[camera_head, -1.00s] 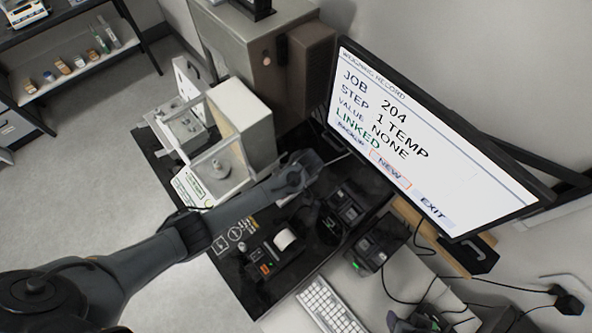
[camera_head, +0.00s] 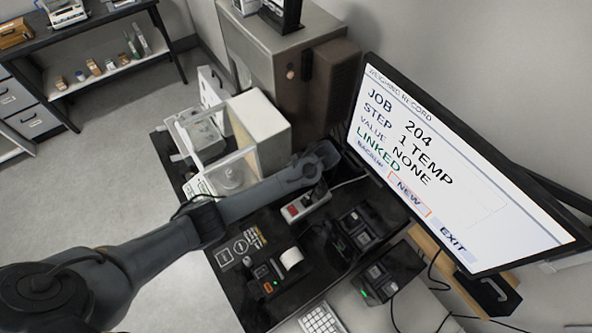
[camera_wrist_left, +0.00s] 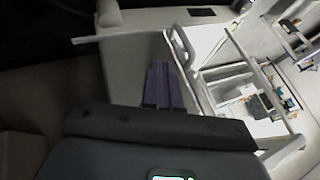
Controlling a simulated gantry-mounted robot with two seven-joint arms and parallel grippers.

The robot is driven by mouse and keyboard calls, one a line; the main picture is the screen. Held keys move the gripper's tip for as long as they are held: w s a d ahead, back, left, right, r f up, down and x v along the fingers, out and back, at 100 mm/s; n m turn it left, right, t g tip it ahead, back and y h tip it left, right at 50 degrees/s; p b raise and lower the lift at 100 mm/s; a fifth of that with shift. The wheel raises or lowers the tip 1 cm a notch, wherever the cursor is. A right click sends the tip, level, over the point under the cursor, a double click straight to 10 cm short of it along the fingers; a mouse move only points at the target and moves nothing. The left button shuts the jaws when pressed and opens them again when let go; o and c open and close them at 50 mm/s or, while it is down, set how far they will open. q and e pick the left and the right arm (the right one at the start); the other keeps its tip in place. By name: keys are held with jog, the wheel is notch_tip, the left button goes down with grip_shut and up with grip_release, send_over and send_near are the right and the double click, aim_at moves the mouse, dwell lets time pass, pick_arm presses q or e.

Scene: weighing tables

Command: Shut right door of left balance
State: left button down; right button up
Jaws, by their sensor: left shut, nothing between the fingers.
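The balance (camera_head: 262,128) has a white housing and a clear-walled weighing chamber (camera_head: 222,143) with a round pan inside. In the wrist view, the chamber's pale frame (camera_wrist_left: 222,76) shows at right, with a pale loop handle (camera_wrist_left: 184,47) along its near side. My left gripper (camera_wrist_left: 160,70) is shut and empty, its purple-grey fingers just left of the handle with no clear contact. In the head view my left arm crosses in front of the balance's right side, and the fingers cannot be made out. How far the right door stands open is unclear. My right gripper is out of view.
A large monitor (camera_head: 460,170) stands at right. A small printer (camera_head: 275,268), a red-and-white power strip (camera_head: 306,205) and dark box-like devices (camera_head: 362,226) lie on the black table, right of and below my arm. A grey cabinet (camera_head: 275,50) stands behind the balance.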

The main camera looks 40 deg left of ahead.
pick_arm(q)
jog(key=shift+s+a+f+p, duration=0.55)
jog(key=shift+s+a, duration=0.2)
jog(key=shift+s, duration=0.2)
jog(key=shift+s+a+f+p, duration=0.45)
jog(key=shift+s+a+f, duration=0.2)
jog(key=shift+s, duration=0.3)
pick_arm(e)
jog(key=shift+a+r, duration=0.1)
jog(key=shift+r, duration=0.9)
